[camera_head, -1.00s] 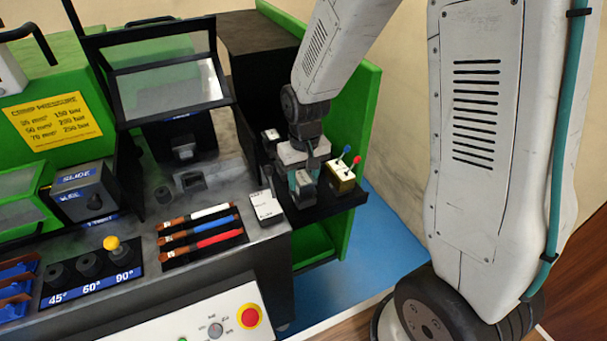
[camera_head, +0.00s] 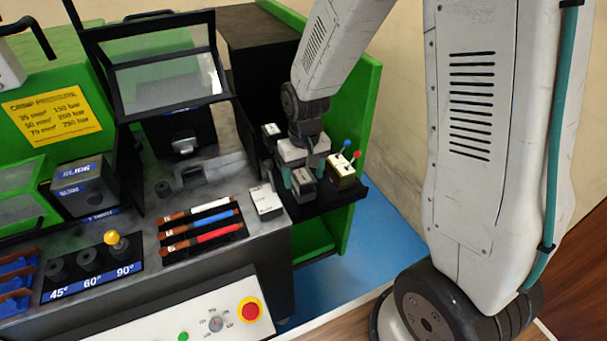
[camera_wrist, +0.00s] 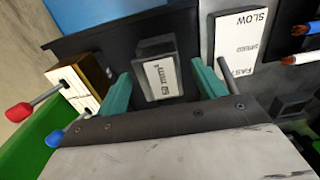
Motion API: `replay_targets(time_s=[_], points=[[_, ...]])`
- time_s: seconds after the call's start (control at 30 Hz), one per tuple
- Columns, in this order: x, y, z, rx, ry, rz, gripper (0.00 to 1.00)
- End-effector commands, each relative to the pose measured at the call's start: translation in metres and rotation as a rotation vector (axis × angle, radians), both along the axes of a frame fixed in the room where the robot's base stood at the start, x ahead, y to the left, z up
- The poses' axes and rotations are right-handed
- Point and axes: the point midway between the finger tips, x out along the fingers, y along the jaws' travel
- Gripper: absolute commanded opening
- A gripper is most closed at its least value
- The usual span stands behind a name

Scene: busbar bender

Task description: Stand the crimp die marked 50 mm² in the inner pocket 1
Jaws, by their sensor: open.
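My gripper (camera_head: 303,176) points down over the black shelf at the right end of the machine. In the wrist view its two teal fingers (camera_wrist: 163,84) are apart, one on each side of a dark grey crimp die (camera_wrist: 158,70). The die stands on the shelf and its pale label ends in mm²; I cannot read the number surely. In the head view this die (camera_head: 304,187) shows between and in front of the fingers. Another grey block (camera_head: 271,131) sits farther back on the shelf. I cannot make out which recess is inner pocket 1.
A brass block (camera_head: 341,171) with red and blue levers stands close right of my gripper. A white SLOW/FAST speed plate (camera_head: 266,202) is close left. Busbars with white, blue and red sleeves (camera_head: 203,228) lie on the bench. A tilted clear guard (camera_head: 168,78) stands over the press.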

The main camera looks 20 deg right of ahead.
Motion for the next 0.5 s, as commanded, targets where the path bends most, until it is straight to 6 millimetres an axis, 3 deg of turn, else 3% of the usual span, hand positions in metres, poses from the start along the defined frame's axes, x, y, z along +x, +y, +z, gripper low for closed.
replay_targets(time_s=[0.3, 0.5], points=[[0.001, -0.001, 0.053, 0.0, -0.006, 0.0, 0.69], [0.001, -0.001, 0.071, 0.0, -0.002, 0.0, 0.69]])
